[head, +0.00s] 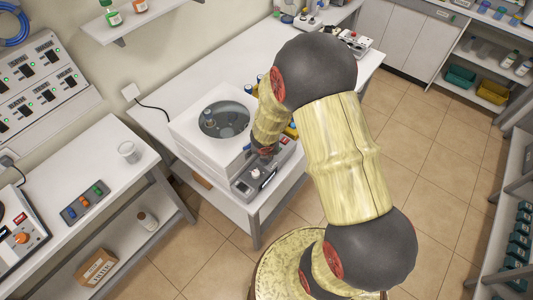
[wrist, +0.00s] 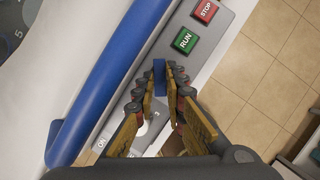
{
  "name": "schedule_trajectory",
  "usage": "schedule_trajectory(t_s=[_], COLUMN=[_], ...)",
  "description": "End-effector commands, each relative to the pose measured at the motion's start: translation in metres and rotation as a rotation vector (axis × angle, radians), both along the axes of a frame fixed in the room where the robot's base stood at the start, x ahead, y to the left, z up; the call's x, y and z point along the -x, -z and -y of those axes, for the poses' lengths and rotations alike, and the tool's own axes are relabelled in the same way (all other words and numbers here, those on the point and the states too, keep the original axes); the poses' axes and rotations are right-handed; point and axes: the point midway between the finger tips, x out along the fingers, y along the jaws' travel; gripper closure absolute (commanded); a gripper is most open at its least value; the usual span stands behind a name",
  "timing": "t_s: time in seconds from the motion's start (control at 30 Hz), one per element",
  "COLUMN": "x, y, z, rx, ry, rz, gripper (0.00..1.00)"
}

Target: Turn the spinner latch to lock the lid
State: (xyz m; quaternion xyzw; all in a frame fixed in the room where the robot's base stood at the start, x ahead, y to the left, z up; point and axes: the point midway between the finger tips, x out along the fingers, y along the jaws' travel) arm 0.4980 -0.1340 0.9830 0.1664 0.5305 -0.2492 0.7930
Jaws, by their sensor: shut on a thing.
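My gripper (wrist: 166,88) reaches over the front control panel of a white benchtop machine. Its fingers are nearly together and shut on a small upright blue piece (wrist: 159,73), which looks like the spinner latch. The machine (head: 188,128) stands on the white table in the head view, with a round grey area (head: 228,116) on top. I cannot tell there how the lid sits. In the head view my gripper (head: 265,151) is at the machine's front edge, and my arm hides most of the latch area.
A long blue bar (wrist: 105,82) runs along the machine beside the gripper. The green RUN button (wrist: 185,41) and red STOP button (wrist: 206,10) lie just beyond the fingertips. A white cup (head: 128,152) stands on the left table. The tiled floor (head: 420,140) at right is clear.

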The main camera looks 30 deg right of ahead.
Motion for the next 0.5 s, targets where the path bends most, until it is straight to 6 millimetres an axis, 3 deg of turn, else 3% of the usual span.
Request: schedule_trajectory(t_s=[0.5], x=[-0.0017], y=[-0.0009], z=[-0.0005], rx=[0.001], ry=[0.101], rz=[0.002], gripper=[1.0])
